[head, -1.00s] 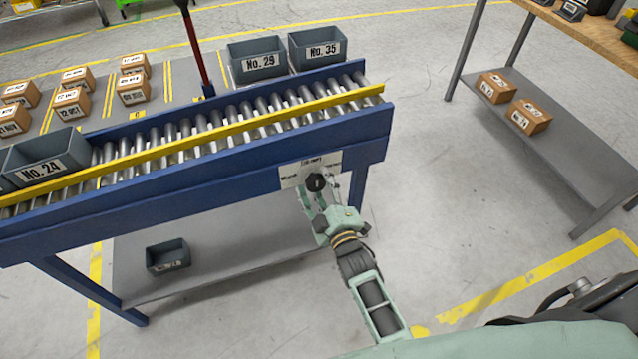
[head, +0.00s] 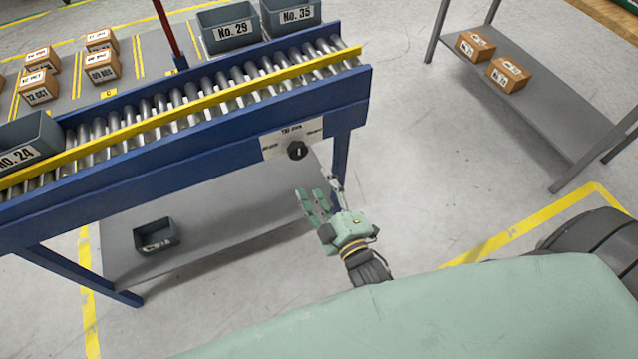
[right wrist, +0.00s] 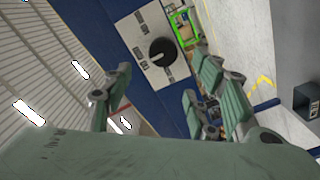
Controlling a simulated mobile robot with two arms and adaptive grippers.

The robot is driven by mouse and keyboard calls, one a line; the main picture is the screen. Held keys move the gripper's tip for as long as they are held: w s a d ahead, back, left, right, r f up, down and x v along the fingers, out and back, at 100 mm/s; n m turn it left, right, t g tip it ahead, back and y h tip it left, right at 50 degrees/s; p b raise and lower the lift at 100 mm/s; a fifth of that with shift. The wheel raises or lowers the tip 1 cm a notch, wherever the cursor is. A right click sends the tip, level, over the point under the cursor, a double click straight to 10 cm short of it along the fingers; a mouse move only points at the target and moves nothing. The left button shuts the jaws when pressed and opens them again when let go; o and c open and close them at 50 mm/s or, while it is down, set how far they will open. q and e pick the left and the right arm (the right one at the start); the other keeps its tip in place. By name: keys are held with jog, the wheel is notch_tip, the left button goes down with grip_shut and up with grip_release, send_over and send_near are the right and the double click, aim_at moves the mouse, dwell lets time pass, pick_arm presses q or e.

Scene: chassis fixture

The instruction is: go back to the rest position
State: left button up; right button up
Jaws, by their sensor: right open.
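My right gripper (head: 318,196) is open and empty. In the head view it hangs in front of the blue conveyor, below and apart from a black knob (head: 298,150) on a white label plate (head: 274,146). In the right wrist view the green fingers (right wrist: 165,95) are spread, and the knob (right wrist: 163,52) shows on its plate beyond them. My left gripper is not in view.
A shelf (head: 540,115) at right holds two cartons. The floor between is clear.

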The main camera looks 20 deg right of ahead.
jog(key=s+a+f+m+g, duration=0.15)
jog(key=s+f+g, duration=0.4)
jog(key=f, duration=0.85)
jog(key=s+f+m+g, duration=0.3)
jog(key=s+f, duration=0.6)
jog(key=f, duration=0.6)
jog(key=s+d+f+m+g, duration=0.2)
jog(key=s+f, duration=0.4)
jog(key=s, duration=0.6)
jog(key=s+d+f+m+g, duration=0.2)
jog(key=s+d+f+g, duration=0.3)
jog(key=s, duration=0.7)
notch_tip(320, 180, down, 2)
jog(key=shift+s+f+m+g+h, duration=0.1)
jog(key=shift+s+m+g+h, duration=0.2)
jog(key=shift+g, duration=0.45)
jog(key=shift+w, duration=0.15)
jog(key=shift+c, duration=0.5)
